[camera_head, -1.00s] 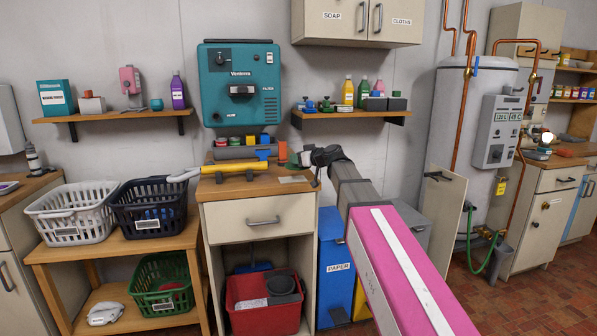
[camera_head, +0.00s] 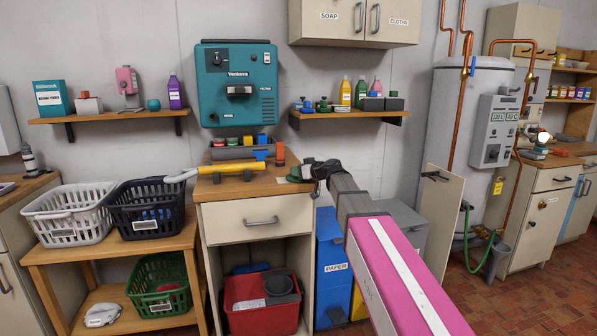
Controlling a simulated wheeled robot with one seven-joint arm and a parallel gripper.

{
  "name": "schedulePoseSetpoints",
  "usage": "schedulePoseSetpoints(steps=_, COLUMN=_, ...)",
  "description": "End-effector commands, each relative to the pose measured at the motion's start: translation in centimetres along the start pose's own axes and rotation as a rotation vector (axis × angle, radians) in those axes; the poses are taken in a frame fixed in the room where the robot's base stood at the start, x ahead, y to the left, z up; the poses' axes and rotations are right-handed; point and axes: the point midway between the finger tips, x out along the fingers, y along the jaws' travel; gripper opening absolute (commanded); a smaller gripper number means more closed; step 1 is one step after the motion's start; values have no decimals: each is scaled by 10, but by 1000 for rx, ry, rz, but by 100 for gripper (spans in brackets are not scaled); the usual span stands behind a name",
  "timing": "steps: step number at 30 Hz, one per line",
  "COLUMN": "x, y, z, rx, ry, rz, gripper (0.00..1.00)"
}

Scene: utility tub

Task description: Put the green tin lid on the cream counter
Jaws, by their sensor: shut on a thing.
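The cream counter (camera_head: 218,187) is a cream cabinet with a wooden top, left of centre in the head view. The green tin lid (camera_head: 296,179) is a small dark green shape at the right end of this top. My gripper (camera_head: 306,172) is shut on the lid, reaching in from the right. The lid is at or just above the wood; I cannot tell whether it touches. My gripper's dark body hides part of the lid.
A yellow-handled tool (camera_head: 232,167) lies across the counter top, with an orange-red item (camera_head: 280,153) and a grey tray (camera_head: 233,153) of small coloured things behind. A wall shelf (camera_head: 345,116) with bottles hangs above. Baskets stand on the left bench.

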Motion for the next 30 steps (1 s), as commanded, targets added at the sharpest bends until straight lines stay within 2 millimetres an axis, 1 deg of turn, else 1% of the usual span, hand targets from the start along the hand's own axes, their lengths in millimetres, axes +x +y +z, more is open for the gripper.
schedulePoseSetpoints(steps=1, x=0, y=0, z=1, rx=0, ry=0, rz=0, gripper=9)
schedulePoseSetpoints(steps=2, x=0, y=0, z=2, rx=0, ry=0, rz=0, gripper=36)
schedulePoseSetpoints(steps=3, x=0, y=0, z=1, rx=0, ry=0, rz=0, gripper=49)
schedulePoseSetpoints(steps=4, x=0, y=0, z=1, rx=0, ry=0, rz=0, gripper=58)
schedulePoseSetpoints(steps=14, x=0, y=0, z=0, rx=0, ry=0, rz=0, gripper=58)
schedulePoseSetpoints(steps=17, x=-8, y=-1, z=0, rx=1, ry=0, rz=1, gripper=58)
schedulePoseSetpoints(steps=20, x=-24, y=-2, z=0, rx=0, ry=0, rz=2, gripper=58)
schedulePoseSetpoints(steps=27, x=-73, y=-2, z=0, rx=0, ry=0, rz=2, gripper=58)
schedulePoseSetpoints(steps=30, x=-91, y=-2, z=0, rx=0, ry=0, rz=2, gripper=58)
